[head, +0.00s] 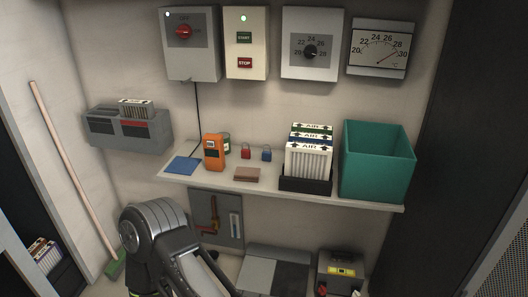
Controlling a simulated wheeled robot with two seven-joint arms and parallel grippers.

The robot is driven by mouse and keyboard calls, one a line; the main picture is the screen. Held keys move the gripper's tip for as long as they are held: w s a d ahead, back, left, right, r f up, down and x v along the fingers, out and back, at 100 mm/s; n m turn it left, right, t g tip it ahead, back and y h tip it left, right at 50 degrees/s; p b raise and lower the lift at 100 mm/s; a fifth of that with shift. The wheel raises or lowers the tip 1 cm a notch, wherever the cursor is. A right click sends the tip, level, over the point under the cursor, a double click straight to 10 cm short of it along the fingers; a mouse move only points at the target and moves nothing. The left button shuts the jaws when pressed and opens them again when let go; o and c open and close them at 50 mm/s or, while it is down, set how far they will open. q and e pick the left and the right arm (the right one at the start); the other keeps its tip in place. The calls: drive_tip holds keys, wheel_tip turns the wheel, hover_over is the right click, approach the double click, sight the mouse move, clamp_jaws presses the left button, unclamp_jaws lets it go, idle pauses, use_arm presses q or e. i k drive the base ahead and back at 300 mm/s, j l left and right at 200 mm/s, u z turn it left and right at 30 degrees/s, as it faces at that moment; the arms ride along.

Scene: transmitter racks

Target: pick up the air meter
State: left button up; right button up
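An orange handheld device (213,152), which looks like the air meter, stands upright on the wall shelf (235,183), left of the middle. It has a small pale display near its top. A dark arm of mine reaches in at the bottom left, below the shelf and well apart from the device. I can make out no gripper fingers in the head view, and nothing touches the orange device.
On the shelf are a blue pad (183,164), a brown block (246,174), two small padlocks (266,153), air filters (308,160) in a black tray and a teal bin (378,162). A broom (72,170) leans at left. Control boxes hang above.

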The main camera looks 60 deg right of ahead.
sight(214, 157)
drive_tip(key=z, duration=1.75)
